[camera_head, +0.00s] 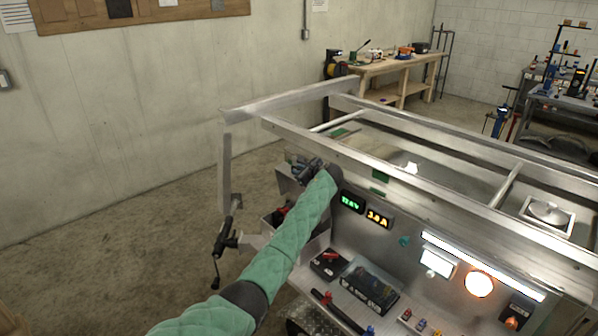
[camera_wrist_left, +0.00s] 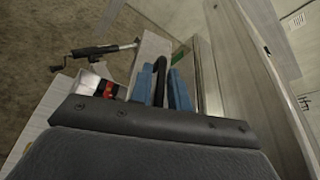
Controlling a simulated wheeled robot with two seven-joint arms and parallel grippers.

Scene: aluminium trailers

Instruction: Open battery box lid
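My left arm reaches from the bottom of the head view to the front corner of the aluminium trailer frame (camera_head: 375,165). My left gripper (camera_head: 310,168) is there, beside a grey metal box (camera_head: 284,180) that is partly hidden behind the arm. In the left wrist view, the two blue fingers of the gripper (camera_wrist_left: 161,88) stand close together on both sides of a curved black handle (camera_wrist_left: 160,68), with little gap. A light grey metal panel (camera_wrist_left: 150,50) shows beside the handle. I cannot clearly make out the lid's edges or whether it is raised. My right gripper is not in view.
A trailer jack with a crank (camera_head: 225,240) stands left of my arm; it also shows in the left wrist view (camera_wrist_left: 95,50). Lit displays (camera_head: 365,210), a lamp (camera_head: 478,284) and a shelf with black boxes (camera_head: 370,288) are at right. The floor at left is clear.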

